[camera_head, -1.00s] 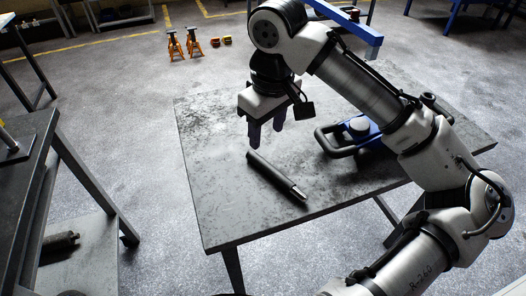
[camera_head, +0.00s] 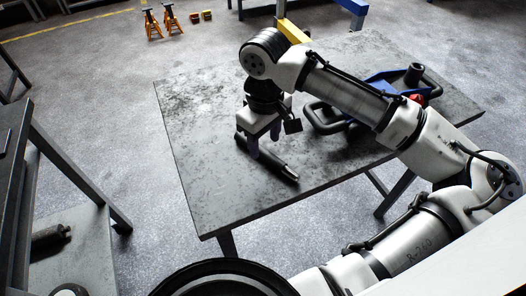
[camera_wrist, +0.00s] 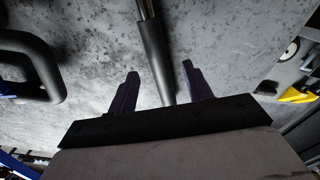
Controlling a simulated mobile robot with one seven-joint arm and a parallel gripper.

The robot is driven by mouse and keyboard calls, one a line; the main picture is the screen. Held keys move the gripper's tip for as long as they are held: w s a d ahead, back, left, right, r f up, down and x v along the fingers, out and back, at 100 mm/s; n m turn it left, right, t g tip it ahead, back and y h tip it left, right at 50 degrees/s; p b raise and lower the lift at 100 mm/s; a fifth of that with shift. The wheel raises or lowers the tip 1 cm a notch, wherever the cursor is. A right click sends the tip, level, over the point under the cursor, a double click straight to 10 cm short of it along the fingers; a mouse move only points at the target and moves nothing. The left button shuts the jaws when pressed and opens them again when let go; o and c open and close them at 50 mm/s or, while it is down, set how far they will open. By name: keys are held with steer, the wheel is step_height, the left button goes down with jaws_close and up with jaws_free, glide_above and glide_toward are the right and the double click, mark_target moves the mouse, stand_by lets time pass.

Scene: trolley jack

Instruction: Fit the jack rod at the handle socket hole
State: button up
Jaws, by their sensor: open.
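The jack rod (camera_head: 270,160) lies on the grey metal table, a dark grip with a thinner metal end pointing to the lower right. My gripper (camera_head: 264,148) is low over the rod, pointing down. In the wrist view the open fingers (camera_wrist: 160,82) stand on either side of the rod's dark grip (camera_wrist: 157,55), with gaps showing between. The blue trolley jack (camera_head: 390,84) sits to the right on the table, partly hidden behind my arm. The socket hole itself is not clear.
The table (camera_head: 200,130) is bare on its left side. Orange jack stands (camera_head: 152,24) stand on the floor behind. A workbench (camera_head: 45,150) is at the left. In the wrist view the black loop handle (camera_wrist: 40,65) lies left of the fingers.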

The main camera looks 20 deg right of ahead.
mark_target(265, 152)
steer(key=shift+d+f, duration=0.1)
steer(key=shift+f, duration=1.85)
jaws_close()
